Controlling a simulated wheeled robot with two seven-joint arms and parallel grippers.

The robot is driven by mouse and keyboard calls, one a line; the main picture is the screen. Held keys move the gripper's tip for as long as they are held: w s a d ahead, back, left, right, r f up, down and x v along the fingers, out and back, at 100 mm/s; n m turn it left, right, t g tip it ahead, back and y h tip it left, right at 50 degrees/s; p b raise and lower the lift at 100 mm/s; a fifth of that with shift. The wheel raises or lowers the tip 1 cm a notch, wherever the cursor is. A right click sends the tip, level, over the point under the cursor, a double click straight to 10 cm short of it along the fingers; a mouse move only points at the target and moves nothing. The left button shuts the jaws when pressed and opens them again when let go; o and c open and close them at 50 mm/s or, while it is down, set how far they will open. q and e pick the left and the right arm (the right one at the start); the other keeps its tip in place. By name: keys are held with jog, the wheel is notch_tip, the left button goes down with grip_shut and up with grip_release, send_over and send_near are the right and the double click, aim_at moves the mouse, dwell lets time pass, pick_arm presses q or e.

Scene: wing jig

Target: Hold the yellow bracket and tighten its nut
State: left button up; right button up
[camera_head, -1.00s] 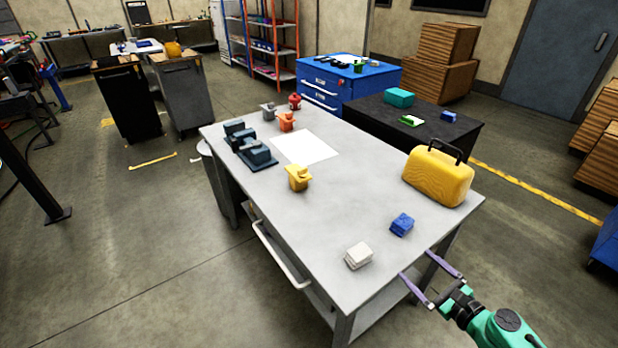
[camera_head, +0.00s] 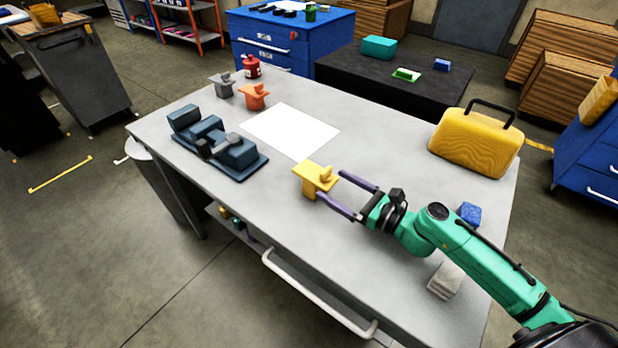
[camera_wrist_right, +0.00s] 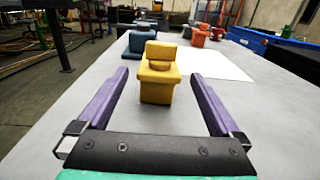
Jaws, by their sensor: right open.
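The yellow bracket (camera_head: 315,178) stands upright on the grey workbench, near the middle of its front side. A yellow nut-like piece (camera_head: 325,174) sits on top of it. My right gripper (camera_head: 341,194) is open, with its fingertips at or just short of the bracket's right side in the head view. In the right wrist view the bracket (camera_wrist_right: 158,78) stands ahead between the two purple fingers (camera_wrist_right: 160,95), with a gap on each side. I cannot tell whether the fingertips reach past its near face. My left gripper is not in view.
A dark blue vise-like fixture (camera_head: 217,148) and a white sheet (camera_head: 290,131) lie on the workbench (camera_head: 260,190). Orange (camera_head: 254,96) and grey (camera_head: 222,84) brackets stand behind.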

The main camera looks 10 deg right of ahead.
aim_at(316, 173)
jog(key=shift+w+a, duration=0.15)
jog(key=shift+w, duration=0.05)
jog(key=shift+r, duration=0.25)
jog(key=shift+r+p+x, duration=0.2)
jog(key=shift+p+x, duration=0.4)
jog(key=shift+x, duration=0.55)
jog(key=x, duration=0.4)
jog(key=shift+f+p, duration=0.2)
jog(key=shift+p, duration=0.15)
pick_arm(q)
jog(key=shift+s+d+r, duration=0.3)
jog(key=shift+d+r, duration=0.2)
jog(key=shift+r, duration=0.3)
